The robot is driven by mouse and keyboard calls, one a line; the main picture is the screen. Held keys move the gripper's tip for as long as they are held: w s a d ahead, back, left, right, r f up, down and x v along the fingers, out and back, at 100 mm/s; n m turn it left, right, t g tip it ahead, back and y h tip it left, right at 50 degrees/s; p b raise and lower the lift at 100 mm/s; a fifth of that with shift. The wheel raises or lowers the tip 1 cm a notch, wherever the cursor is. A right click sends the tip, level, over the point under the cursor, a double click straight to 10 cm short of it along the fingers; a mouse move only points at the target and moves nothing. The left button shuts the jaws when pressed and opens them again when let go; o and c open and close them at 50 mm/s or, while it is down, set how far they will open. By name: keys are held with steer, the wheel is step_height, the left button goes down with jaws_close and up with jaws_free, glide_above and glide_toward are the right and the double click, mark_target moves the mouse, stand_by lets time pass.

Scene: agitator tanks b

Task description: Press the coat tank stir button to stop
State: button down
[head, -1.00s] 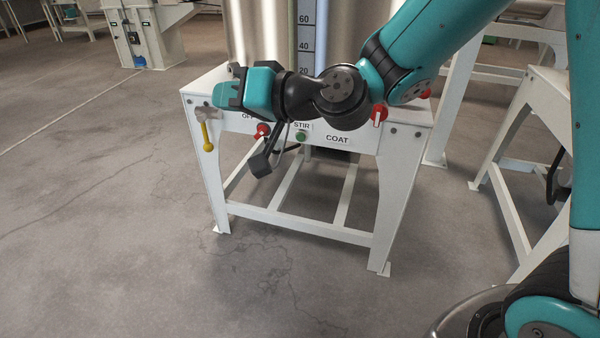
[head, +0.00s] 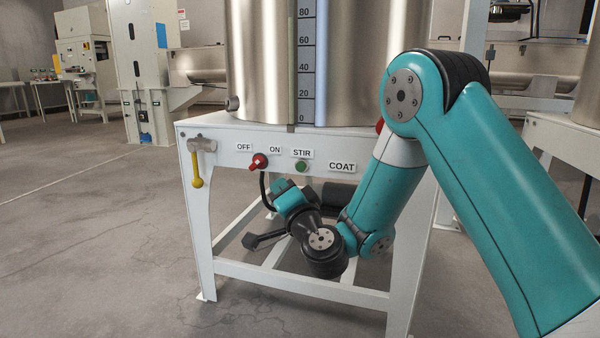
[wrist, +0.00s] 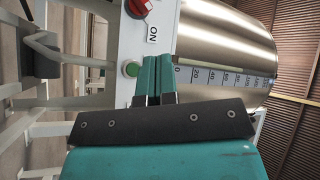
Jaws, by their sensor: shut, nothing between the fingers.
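The green stir button (head: 301,166) sits on the white front panel under the STIR label, left of the COAT label. In the wrist view the same green button (wrist: 132,69) shows just left of my fingertips. My gripper (wrist: 154,62) is shut and empty, its teal fingers pointing toward the panel and tank. In the head view my gripper (head: 287,190) is just below the panel's lower edge, below and slightly left of the button; its fingertips are not clear there. I cannot tell any contact with the button. The steel coat tank (head: 262,70) stands above the panel.
A red OFF/ON switch (head: 258,161) is left of the button; it also shows in the wrist view (wrist: 139,7). A yellow-handled valve (head: 197,183) hangs at the panel's left end. The white stand's legs and rails surround the space below. Open floor lies to the left.

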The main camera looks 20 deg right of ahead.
mark_target(301, 166)
steer(key=w+d+p, duration=0.5)
steer(key=w, duration=0.2)
stand_by(0.4)
steer(key=shift+w+d, duration=0.1)
stand_by(1.8)
steer(key=shift+w+d+p, duration=0.2)
steer(key=shift+w+p, duration=0.05)
steer(key=shift+p, duration=0.2)
